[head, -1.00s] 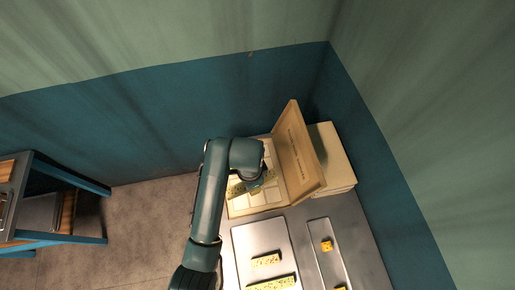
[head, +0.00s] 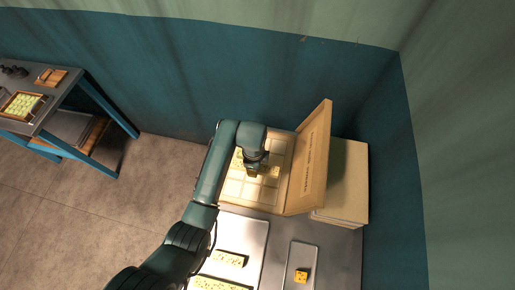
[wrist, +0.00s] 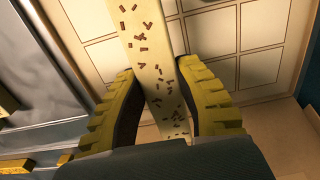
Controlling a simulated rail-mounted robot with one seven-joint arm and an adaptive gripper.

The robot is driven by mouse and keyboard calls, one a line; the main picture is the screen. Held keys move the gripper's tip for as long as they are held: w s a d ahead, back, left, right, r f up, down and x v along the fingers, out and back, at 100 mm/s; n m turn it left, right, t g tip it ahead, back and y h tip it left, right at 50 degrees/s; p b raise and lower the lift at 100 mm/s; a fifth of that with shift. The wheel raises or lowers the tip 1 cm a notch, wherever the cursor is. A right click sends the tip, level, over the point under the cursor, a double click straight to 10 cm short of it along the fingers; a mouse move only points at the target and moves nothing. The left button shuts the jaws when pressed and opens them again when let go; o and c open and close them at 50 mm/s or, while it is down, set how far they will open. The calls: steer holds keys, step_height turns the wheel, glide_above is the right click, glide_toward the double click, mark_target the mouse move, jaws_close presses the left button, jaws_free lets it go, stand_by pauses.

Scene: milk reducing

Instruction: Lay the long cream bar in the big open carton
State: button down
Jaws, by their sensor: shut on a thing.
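The long cream bar with brown flecks (wrist: 143,40) is held between the two yellow ribbed fingers of my gripper (wrist: 158,88). In the head view my gripper (head: 254,168) is over the big open carton (head: 240,193), and parts of the bar (head: 275,171) show on either side of it. The carton is pale inside, with a grid of square cells, and its lid (head: 312,160) stands up on the right. In the wrist view the carton's gridded inside (wrist: 212,32) lies beyond the bar. I cannot tell whether the bar touches the carton floor.
A stack of closed cartons (head: 345,185) stands right of the lid. In front, a metal tray (head: 248,232) holds flecked bars (head: 229,258), and a narrower tray (head: 302,253) holds an orange piece (head: 301,277). A shelved table (head: 60,110) stands far left.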

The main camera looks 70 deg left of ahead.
step_height(320, 180, down, 6)
steer(key=shift+r+b, duration=0.1)
steer(key=shift+b, duration=0.25)
steer(key=c, duration=0.8)
jaws_free()
steer(key=shift+f, duration=0.2)
step_height(320, 180, up, 12)
steer(key=shift+r+p, duration=0.2)
steer(key=shift+p, duration=0.55)
